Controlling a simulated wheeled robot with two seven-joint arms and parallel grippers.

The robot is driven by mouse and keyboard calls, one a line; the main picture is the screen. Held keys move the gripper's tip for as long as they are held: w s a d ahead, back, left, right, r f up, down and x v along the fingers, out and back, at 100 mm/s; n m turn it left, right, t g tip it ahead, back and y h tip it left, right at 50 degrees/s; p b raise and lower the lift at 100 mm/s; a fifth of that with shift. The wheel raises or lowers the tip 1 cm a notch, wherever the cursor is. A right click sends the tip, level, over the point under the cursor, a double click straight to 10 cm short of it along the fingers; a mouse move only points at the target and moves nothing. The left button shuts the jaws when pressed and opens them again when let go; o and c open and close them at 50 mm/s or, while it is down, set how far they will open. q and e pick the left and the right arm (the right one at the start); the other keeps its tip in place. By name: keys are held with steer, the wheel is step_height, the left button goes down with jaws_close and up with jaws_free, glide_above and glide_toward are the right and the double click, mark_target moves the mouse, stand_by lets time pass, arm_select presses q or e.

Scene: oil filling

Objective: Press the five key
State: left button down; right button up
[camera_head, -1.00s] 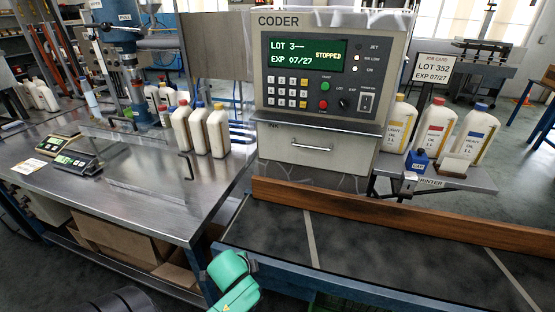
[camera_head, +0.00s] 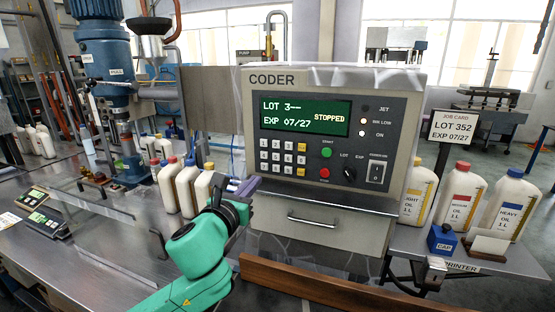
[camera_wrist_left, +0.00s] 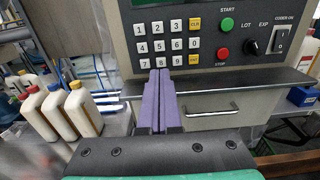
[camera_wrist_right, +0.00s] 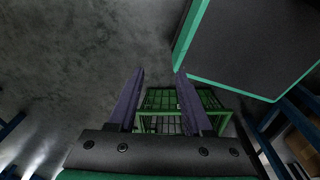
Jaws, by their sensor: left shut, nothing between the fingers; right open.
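The five key (camera_head: 275,157) is a white key in the middle of the number keypad on the grey coder (camera_head: 396,150). It also shows in the left wrist view (camera_wrist_left: 159,45), uncovered. The coder's green display (camera_head: 305,116) reads LOT 3--, EXP 07/27, STOPPED. My left gripper (camera_head: 254,183) has its purple fingers together and empty. In the left wrist view the fingertips (camera_wrist_left: 160,72) appear just below the eight key, under the five key's column; I cannot tell how far from the panel they are. My right gripper (camera_wrist_right: 160,75) is open and empty above the floor.
A job card (camera_head: 455,130) reads LOT 352, EXP 07/27. Oil bottles stand left (camera_head: 188,188) and right (camera_head: 459,198) of the coder. A ledge and drawer (camera_head: 318,222) lie below the keypad. A green crate (camera_wrist_right: 175,100) is below my right gripper.

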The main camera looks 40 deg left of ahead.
arm_select(q)
steer(key=p, duration=0.3)
glide_toward(276, 157)
steer(key=x, duration=0.6)
steer(key=shift+a+r, duration=0.1)
steer(key=shift+r, duration=0.05)
steer(key=shift+w+a, duration=0.1)
steer(key=shift+w, duration=0.3)
arm_select(e)
steer(key=r, duration=0.1)
steer(key=s+r, duration=0.1)
steer(key=r, duration=0.1)
steer(key=shift+s+d, duration=0.25)
steer(key=shift+d, duration=0.05)
